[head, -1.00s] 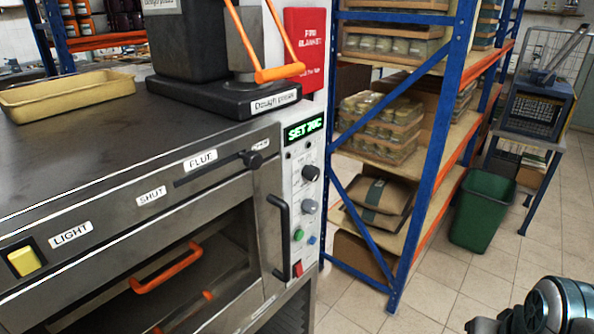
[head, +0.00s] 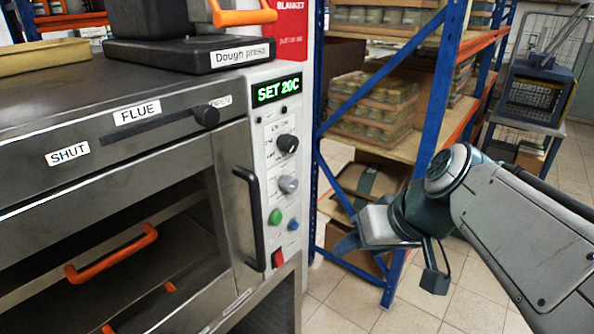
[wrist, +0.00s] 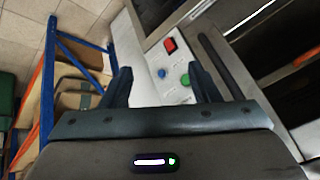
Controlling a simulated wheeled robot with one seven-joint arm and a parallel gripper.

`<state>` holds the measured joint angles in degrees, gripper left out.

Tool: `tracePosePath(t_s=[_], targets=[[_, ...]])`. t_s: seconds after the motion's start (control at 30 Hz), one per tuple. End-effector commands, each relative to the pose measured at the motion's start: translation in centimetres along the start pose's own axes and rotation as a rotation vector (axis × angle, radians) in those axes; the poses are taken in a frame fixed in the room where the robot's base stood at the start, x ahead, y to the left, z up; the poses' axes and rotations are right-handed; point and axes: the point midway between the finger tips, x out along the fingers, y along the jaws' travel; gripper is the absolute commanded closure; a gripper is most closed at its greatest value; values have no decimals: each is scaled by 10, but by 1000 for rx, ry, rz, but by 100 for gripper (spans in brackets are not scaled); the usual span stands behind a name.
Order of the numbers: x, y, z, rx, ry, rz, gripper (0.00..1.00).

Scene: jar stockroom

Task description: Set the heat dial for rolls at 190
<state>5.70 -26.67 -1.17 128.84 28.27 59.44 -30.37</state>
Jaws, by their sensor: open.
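The oven's white control panel (head: 262,150) has a lit display (head: 277,90) reading SET 20C. Below it are a black knob (head: 288,144) with a scale around it and a grey knob (head: 288,184). Their small labels are too small to read, so I cannot tell which is the heat dial. My gripper (head: 347,243) is open and empty, to the right of the panel and lower than the knobs, apart from them. In the wrist view my gripper (wrist: 158,78) has its fingers spread, with the panel's lower part beyond; neither knob shows clearly there.
Lower on the panel are a green button (head: 275,217), a blue button (head: 293,224) and a red switch (head: 278,258). A black door handle (head: 248,215) stands out left of the knobs. A blue-framed shelf (head: 432,120) rises close behind my gripper. A dough press (head: 190,52) sits on the oven.

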Motion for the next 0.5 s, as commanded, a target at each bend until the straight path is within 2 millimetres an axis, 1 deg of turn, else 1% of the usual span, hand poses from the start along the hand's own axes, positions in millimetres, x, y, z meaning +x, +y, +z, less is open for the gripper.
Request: tracePosePath(t_s=[0.03, 0.17, 0.33, 0.5], targets=[[18, 4, -3, -27, 36, -46, 44], [27, 0, -31, -126, 155, -167, 44], [27, 0, -67, -277, 360, -290, 44], [15, 6, -100, -452, 602, -361, 44]])
